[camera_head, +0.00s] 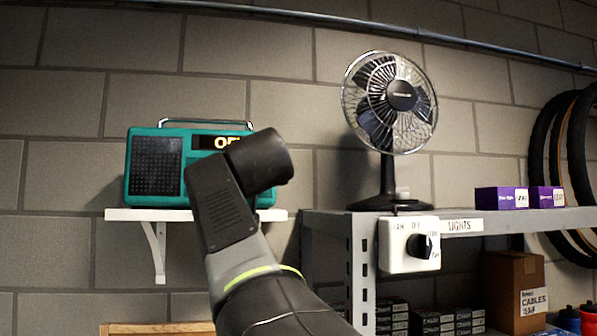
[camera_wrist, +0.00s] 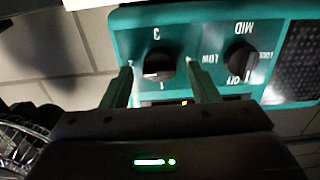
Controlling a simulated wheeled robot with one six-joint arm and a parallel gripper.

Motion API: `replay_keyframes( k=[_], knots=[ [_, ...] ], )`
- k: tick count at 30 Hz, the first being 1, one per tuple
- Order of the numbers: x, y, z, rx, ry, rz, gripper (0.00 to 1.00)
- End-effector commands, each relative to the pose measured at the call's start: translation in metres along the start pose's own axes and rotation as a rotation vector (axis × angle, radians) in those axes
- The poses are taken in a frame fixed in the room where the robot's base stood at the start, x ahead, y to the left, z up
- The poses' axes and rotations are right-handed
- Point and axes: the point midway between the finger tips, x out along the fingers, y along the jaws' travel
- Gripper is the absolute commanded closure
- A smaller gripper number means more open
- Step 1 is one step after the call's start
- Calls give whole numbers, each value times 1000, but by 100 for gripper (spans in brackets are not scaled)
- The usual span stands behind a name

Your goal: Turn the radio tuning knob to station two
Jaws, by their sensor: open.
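The teal radio (camera_head: 155,165) stands on a white wall shelf, its right part hidden behind my arm in the head view. In the wrist view, upside down, the radio front (camera_wrist: 200,35) shows two black knobs. The tuning knob (camera_wrist: 158,65), marked 1, 2 and 3, has a pale mark on its edge near the 1. My gripper (camera_wrist: 159,66) is open, its fingers on either side of this knob; I cannot tell whether they touch it. The other knob (camera_wrist: 241,58) has OFF, LOW and MID labels.
The white shelf (camera_head: 125,214) is under the radio. To the right, a black fan (camera_head: 388,180) stands on a grey metal rack (camera_head: 500,221). A white switch box (camera_head: 393,246) with a black dial is on the rack's front. Purple boxes (camera_head: 501,200) sit farther right.

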Motion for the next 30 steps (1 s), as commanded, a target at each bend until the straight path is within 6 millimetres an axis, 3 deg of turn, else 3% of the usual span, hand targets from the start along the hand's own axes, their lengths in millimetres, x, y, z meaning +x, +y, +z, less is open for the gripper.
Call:
replay_keyframes(
  k=[8,15,16,30],
  knots=[
    [2,0,0,0,0,0,45],
    [2,0,0,0,0,0,89],
    [2,0,0,0,0,0,90],
    [2,0,0,-126,0,1,90]
  ],
)
